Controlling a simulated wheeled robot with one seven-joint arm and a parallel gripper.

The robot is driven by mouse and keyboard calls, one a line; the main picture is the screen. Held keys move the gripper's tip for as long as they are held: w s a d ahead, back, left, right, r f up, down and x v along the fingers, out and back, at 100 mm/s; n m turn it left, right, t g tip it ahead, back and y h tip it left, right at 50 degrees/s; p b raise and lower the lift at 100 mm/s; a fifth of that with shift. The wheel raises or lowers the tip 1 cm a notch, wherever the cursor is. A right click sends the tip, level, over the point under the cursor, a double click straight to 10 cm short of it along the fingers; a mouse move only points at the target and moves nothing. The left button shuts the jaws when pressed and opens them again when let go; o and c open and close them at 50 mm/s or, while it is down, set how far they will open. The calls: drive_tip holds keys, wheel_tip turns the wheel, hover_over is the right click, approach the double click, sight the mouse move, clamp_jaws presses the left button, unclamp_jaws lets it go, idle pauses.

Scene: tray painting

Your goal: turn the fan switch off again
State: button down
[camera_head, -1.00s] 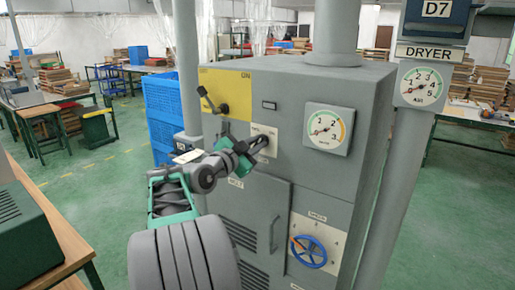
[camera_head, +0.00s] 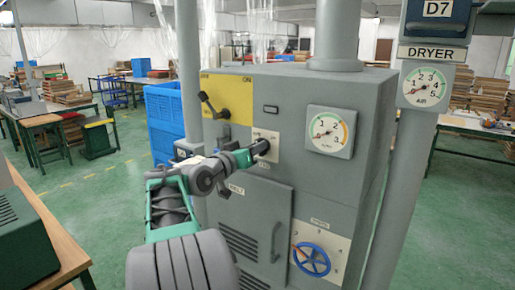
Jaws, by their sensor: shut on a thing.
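A small pale plate (camera_head: 266,146) sits on the front of the grey dryer cabinet, below and right of the yellow panel. I take it to be the fan switch's plate; its lettering is too small to read. My gripper (camera_head: 259,148) reaches this plate from the left, its dark fingers shut on the switch there. The fingers hide the switch itself, so I cannot tell its setting.
The grey cabinet (camera_head: 330,185) carries a gauge (camera_head: 328,132), a blue handwheel (camera_head: 311,260) and a door handle (camera_head: 275,238). A post with a second gauge (camera_head: 424,88) stands at right. Blue crates (camera_head: 164,110) stand behind at left. Open green floor lies at left.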

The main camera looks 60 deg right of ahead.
drive_tip(key=shift+w+f+n+p, duration=0.15)
drive_tip(key=shift+n+p, duration=0.2)
drive_tip(key=shift+n, duration=0.9)
drive_tip(key=shift+s+f+n+p, duration=0.1)
drive_tip(key=shift+n+p, duration=0.25)
drive_tip(key=shift+n, duration=0.9)
drive_tip(key=c, duration=1.4)
unclamp_jaws()
drive_tip(key=shift+r, duration=0.1)
drive_tip(key=w+a+b, duration=0.1)
drive_tip(key=a+b, duration=0.1)
drive_tip(key=a, duration=0.5)
drive_tip(key=shift+w+a, duration=0.15)
drive_tip(key=shift+a, duration=0.25)
